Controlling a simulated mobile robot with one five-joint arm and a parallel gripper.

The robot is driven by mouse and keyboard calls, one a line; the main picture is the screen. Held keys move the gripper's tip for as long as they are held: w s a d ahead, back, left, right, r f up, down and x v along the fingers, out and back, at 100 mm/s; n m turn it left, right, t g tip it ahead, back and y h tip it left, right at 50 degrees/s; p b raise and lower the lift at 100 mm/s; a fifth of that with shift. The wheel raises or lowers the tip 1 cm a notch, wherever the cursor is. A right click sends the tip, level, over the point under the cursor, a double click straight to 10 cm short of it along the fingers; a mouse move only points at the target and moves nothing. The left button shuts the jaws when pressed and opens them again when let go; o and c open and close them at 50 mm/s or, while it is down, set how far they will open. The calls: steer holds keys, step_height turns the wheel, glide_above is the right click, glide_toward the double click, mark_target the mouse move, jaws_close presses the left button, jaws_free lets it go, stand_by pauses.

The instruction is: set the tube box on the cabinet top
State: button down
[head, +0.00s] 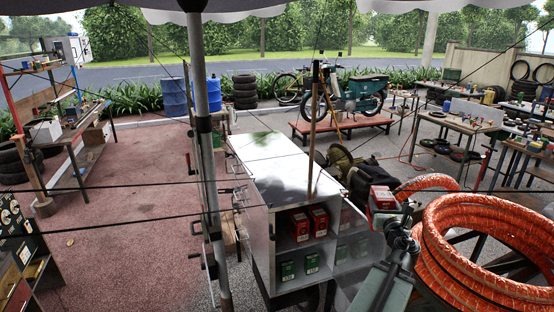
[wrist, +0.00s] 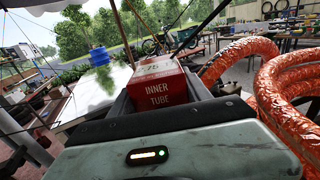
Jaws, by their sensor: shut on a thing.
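The tube box is a red carton with a pale top, marked "INNER TUBE" in the wrist view (wrist: 160,88). It also shows in the head view (head: 383,198), at the end of my arm. My gripper (wrist: 152,84) is shut on it, one finger on each side, and holds it in the air to the right of the cabinet. The cabinet top (head: 270,160) is a shiny pale metal surface, bare apart from a wooden pole near its right edge. It also shows at the left in the wrist view (wrist: 95,98). The box is apart from it.
Red boxes (head: 300,227) and green boxes (head: 287,271) stand on the cabinet's open shelves. Orange-wrapped tyres (head: 490,255) are stacked close at the right. The wooden pole (head: 313,130) rises beside the cabinet top. A grey post (head: 205,150) stands to its left. A dark backpack (head: 365,180) lies behind the box.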

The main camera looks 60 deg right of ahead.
steer(key=w+a+r+n+t+y+p, duration=0.1)
steer(key=w+a+n+t+y, duration=0.25)
steer(key=w, duration=1.35)
steer(key=w+a+r+n+t+y+p, duration=0.15)
steer(key=w+a, duration=0.25)
steer(key=w, duration=1.2)
steer(key=shift+t, duration=0.4)
steer(key=w+d+f+b, duration=0.2)
steer(key=w+d, duration=0.1)
steer(key=d, duration=0.1)
steer(key=w+d+f+b, duration=0.1)
steer(key=w+d+b, duration=0.1)
steer(key=w+d, duration=0.1)
steer(key=w+d+f+b, duration=0.1)
steer(key=w+d+f, duration=0.1)
steer(key=w+d, duration=0.2)
steer(key=shift+d+f+b, duration=0.3)
steer(key=shift+d+b, duration=0.1)
steer(key=shift+d, duration=0.45)
steer(key=shift+c, duration=2.4)
jaws_free()
steer(key=shift+r, duration=0.1)
